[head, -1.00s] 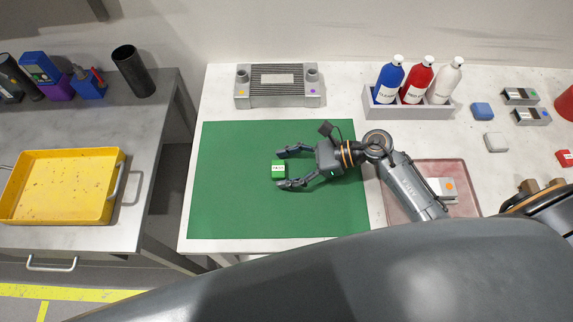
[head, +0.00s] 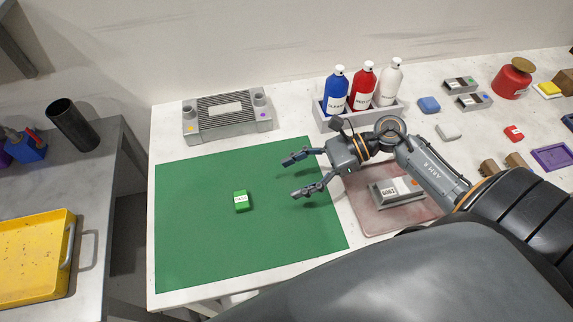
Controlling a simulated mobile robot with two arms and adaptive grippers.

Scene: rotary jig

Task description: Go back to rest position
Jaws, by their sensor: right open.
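My right gripper (head: 299,173) is open and empty above the right part of the green mat (head: 200,255). Its fingers point left. A small green block (head: 241,201) with a white label lies on the mat, to the left of the fingertips and apart from them. My left gripper is not in view.
A grey ribbed jig (head: 228,117) stands behind the mat. A rack (head: 330,123) holds blue, red and white bottles. A reddish tray (head: 372,221) with a grey labelled block (head: 383,195) lies under my right arm. A yellow tray (head: 70,245) sits on the left bench.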

